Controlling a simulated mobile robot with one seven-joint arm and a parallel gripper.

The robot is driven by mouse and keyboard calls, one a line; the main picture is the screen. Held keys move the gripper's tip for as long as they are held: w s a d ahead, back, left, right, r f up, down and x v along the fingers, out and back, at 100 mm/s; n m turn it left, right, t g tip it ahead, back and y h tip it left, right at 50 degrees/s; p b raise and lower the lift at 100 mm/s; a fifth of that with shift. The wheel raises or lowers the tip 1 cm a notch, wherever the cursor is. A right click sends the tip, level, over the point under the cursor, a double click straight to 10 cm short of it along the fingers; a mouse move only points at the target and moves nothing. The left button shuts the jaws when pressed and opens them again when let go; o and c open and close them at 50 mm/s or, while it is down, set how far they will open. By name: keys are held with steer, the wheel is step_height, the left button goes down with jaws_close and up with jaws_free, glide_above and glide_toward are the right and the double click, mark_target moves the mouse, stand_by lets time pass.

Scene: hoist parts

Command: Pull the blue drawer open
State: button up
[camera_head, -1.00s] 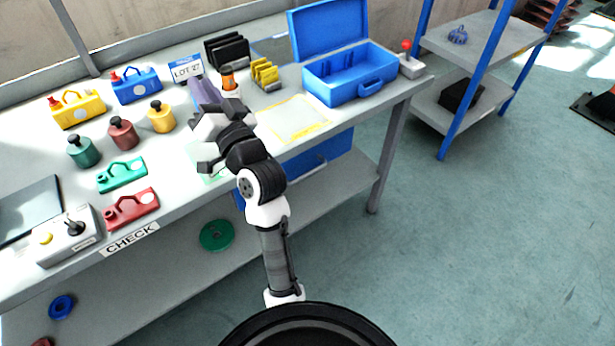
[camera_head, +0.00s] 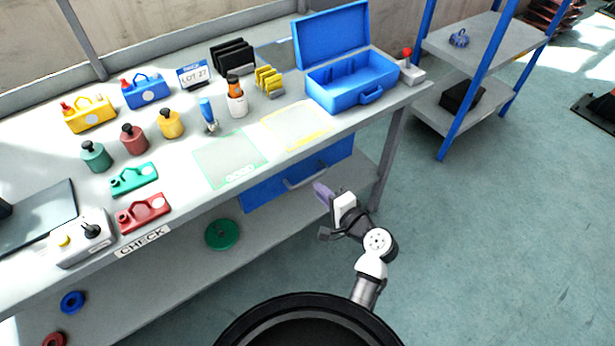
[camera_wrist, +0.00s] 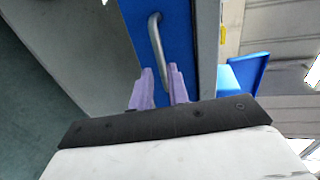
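The blue drawer (camera_head: 262,190) hangs under the workbench top, its front looking flush with the bench. It has a grey bar handle (camera_head: 303,178). In the wrist view the blue drawer front (camera_wrist: 178,28) lies ahead, with the curved metal handle (camera_wrist: 156,40) just beyond my fingers. My gripper (camera_head: 320,190) is in front of the drawer, near the right end of the handle. In the wrist view its two purple fingers (camera_wrist: 160,75) stand apart with nothing held between them. I cannot tell whether the fingertips touch the handle.
The workbench (camera_head: 180,225) carries parts, a green-edged mat (camera_head: 228,160) and an open blue toolbox (camera_head: 345,92). A bench leg (camera_head: 390,150) stands right of the drawer. A green disc (camera_head: 222,234) lies on the lower shelf. The floor (camera_head: 480,240) to the right is clear.

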mark_target(309, 181)
steer(key=p+x, duration=0.1)
steer(key=x, duration=0.6)
jaws_close()
